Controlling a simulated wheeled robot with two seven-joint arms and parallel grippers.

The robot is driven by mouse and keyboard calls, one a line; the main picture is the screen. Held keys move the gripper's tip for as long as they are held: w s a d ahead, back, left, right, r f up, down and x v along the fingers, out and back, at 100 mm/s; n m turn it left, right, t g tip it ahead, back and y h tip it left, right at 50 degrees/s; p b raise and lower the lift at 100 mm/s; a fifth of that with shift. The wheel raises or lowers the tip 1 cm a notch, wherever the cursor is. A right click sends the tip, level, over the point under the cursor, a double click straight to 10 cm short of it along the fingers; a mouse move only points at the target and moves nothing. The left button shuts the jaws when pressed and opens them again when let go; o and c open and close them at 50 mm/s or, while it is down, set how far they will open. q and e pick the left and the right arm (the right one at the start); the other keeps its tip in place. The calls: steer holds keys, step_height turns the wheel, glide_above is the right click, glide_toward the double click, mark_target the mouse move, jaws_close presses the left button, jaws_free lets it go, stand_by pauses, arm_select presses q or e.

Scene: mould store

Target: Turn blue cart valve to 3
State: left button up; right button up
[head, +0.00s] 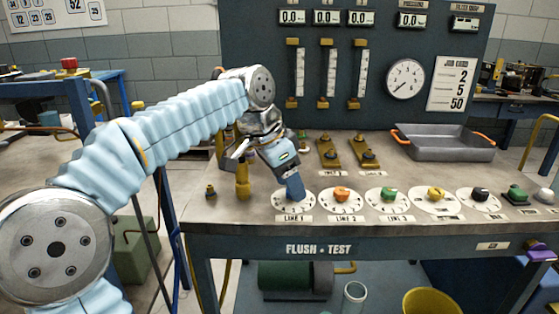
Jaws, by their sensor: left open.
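The cart's bench top carries a row of round white dials with knobs. My left gripper (293,190) points down over the leftmost dial (279,203), labelled LINE 1, with its fingertips at the dial's middle. The gripper covers that dial's centre, so I cannot clearly tell a blue knob from the gripper's own blue parts, nor read its setting. The gripper is open; whether its fingers touch a knob cannot be told. To the right are an orange knob (341,195) on LINE 2 and a green knob (389,194) on LINE 3.
Further right are a yellow knob (436,194) and a black knob (480,194). A brass post (243,180) stands close left of the gripper. Brass levers (328,153) and a grey tray (443,142) lie behind. A job card (453,83) reads 2, 5, 50.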

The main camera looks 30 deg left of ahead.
arm_select(q)
steer(key=v, duration=1.3)
steer(key=shift+d+f, duration=0.1)
